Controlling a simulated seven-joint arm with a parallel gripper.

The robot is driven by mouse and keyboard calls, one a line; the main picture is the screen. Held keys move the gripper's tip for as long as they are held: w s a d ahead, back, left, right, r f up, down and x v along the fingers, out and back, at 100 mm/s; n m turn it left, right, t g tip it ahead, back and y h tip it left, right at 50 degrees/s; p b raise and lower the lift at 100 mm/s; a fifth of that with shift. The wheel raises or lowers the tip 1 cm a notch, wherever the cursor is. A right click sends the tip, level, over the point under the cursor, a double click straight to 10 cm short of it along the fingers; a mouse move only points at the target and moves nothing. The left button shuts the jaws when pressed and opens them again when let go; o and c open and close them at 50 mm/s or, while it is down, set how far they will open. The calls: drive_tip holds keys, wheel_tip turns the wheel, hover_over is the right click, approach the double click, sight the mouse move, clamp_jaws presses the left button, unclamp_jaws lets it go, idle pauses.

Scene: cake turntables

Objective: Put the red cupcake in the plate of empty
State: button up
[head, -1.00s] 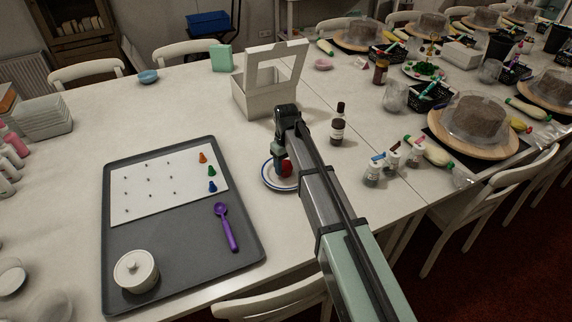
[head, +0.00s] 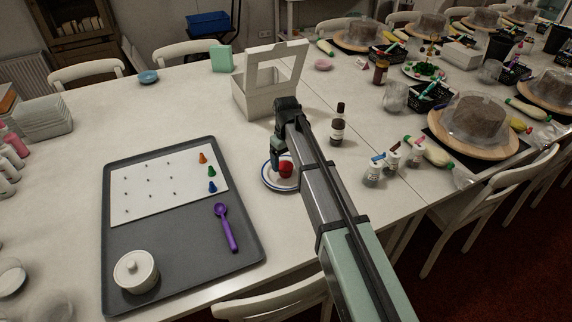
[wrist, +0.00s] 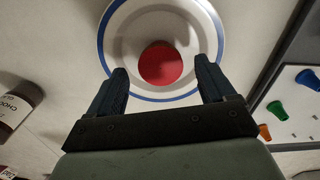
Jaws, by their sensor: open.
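The red cupcake (head: 286,170) sits on a white plate with a blue rim (head: 266,178), left of my forearm in the head view. In the wrist view the red cupcake (wrist: 161,64) is a round red shape inside the plate (wrist: 117,40), seen from above. My gripper (wrist: 161,80) is open, with its two fingers apart on either side below the cupcake in that picture. In the head view my gripper (head: 275,160) is above the plate, close to the cupcake and apart from it. My arm hides part of the plate's right side.
A grey tray (head: 180,240) with a white sheet, small coloured pieces, a purple scoop (head: 226,228) and a lidded pot (head: 136,271) lies left. A white open box (head: 258,98) stands behind the plate. A dark bottle (head: 338,126) and several small jars stand right.

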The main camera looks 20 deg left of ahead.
sight(287, 166)
wheel_tip(287, 166, up, 10)
drive_tip(key=shift+f, duration=0.25)
drive_tip(key=shift+w, duration=0.1)
idle(0.5)
